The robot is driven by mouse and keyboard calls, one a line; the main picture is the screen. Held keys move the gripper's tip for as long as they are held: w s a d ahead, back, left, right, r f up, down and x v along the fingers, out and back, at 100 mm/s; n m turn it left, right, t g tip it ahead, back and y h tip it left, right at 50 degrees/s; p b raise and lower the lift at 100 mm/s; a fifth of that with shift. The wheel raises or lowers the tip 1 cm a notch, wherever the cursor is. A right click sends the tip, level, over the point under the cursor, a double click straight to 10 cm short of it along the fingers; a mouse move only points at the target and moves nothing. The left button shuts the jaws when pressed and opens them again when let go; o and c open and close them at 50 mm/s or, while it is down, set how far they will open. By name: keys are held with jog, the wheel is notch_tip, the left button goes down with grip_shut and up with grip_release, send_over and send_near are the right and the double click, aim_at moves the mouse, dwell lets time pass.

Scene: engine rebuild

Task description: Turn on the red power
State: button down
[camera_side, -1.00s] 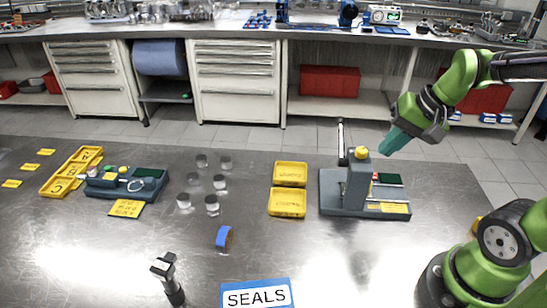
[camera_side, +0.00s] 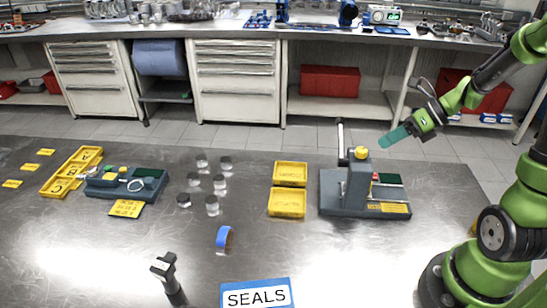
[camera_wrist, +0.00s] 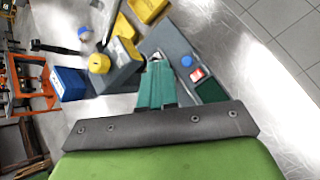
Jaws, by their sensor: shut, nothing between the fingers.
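The red power control shows as a small red spot (camera_side: 375,176) on the grey press-like fixture (camera_side: 335,202), beside a dark green pad (camera_side: 389,180). In the wrist view a red and white switch (camera_wrist: 197,74) sits between a blue round knob (camera_wrist: 187,61) and the green pad (camera_wrist: 210,91). I cannot read the switch's position. My gripper (camera_side: 383,142) has teal fingers, shut and empty. It is above and behind the fixture in the side view, tilted down to the left and apart from it. In the wrist view the fingers (camera_wrist: 156,62) point just left of the switch.
The fixture's upright column carries a yellow knob (camera_side: 360,153), and a dark lever (camera_side: 340,138) stands beside it. Two yellow bins (camera_side: 287,204) lie left of the fixture. Table right of the fixture is clear.

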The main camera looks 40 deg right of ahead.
aim_at(377, 177)
jog(key=shift+w+d+f, duration=0.15)
jog(key=shift+w+f, duration=0.05)
jog(key=shift+f, duration=1.25)
jog(key=shift+w+d+f, duration=0.15)
jog(key=shift+d+f, duration=0.05)
jog(key=shift+f, duration=1.25)
jog(key=shift+w+d+f, duration=0.15)
jog(key=shift+w+f, duration=0.05)
jog(key=shift+f, duration=1.25)
jog(key=shift+f, duration=0.15)
jog(key=shift+f, duration=0.25)
jog(key=shift+d+f, duration=0.1)
jog(key=shift+f, duration=0.1)
jog(key=shift+r, duration=0.65)
jog(key=shift+s+a+r, duration=0.1)
jog(key=shift+a+r, duration=0.05)
jog(key=shift+r, duration=0.65)
jog(key=shift+s+a+r, duration=0.1)
jog(key=shift+s+r, duration=0.05)
jog(key=shift+r, duration=0.7)
jog(key=shift+s+a+r, duration=0.1)
jog(key=shift+a+r, duration=0.05)
jog(key=shift+r, duration=0.65)
